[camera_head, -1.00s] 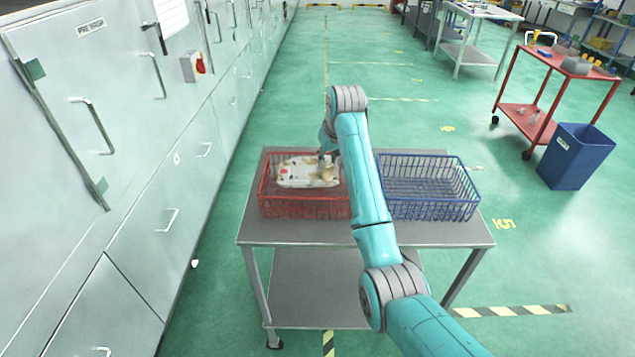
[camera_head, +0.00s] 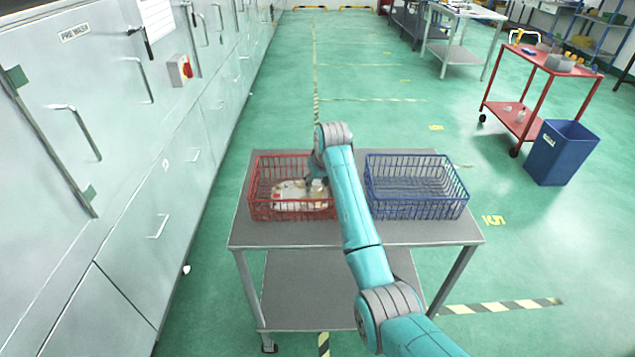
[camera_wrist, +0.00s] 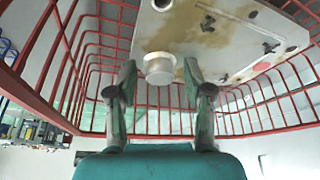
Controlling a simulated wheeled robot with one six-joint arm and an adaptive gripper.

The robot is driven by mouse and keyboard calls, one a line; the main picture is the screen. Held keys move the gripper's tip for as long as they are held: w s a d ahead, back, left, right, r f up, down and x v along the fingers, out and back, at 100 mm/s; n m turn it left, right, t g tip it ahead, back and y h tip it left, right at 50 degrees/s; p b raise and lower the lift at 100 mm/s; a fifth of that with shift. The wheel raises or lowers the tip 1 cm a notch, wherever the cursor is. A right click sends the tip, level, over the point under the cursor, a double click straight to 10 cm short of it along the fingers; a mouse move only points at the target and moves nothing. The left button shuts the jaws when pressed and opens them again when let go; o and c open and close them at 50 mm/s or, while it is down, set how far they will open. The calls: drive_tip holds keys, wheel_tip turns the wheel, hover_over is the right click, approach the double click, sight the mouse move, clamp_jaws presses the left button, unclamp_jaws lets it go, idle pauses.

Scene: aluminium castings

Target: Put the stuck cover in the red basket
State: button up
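The cover, a pale casting with brownish stains and a round knob, lies inside the red basket (camera_head: 262,213) in the head view, partly behind the wire. The cover (camera_head: 288,196) fills the top of the wrist view (camera_wrist: 222,42). My gripper (camera_head: 317,183) is down in the basket's right part, at the cover's knob. In the wrist view my gripper's fingers (camera_wrist: 161,72) stand apart on either side of the knob, with a gap showing at each side. The red basket's wires (camera_wrist: 75,62) surround them.
An empty blue wire basket (camera_head: 418,212) stands to the right on the same grey table (camera_head: 350,233). Grey cabinets (camera_head: 120,160) line the left. A blue bin (camera_head: 560,155) and a red cart (camera_head: 550,63) stand at the right. Green floor is open behind the table.

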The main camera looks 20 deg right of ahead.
drive_tip(key=v, duration=1.2)
idle(0.5)
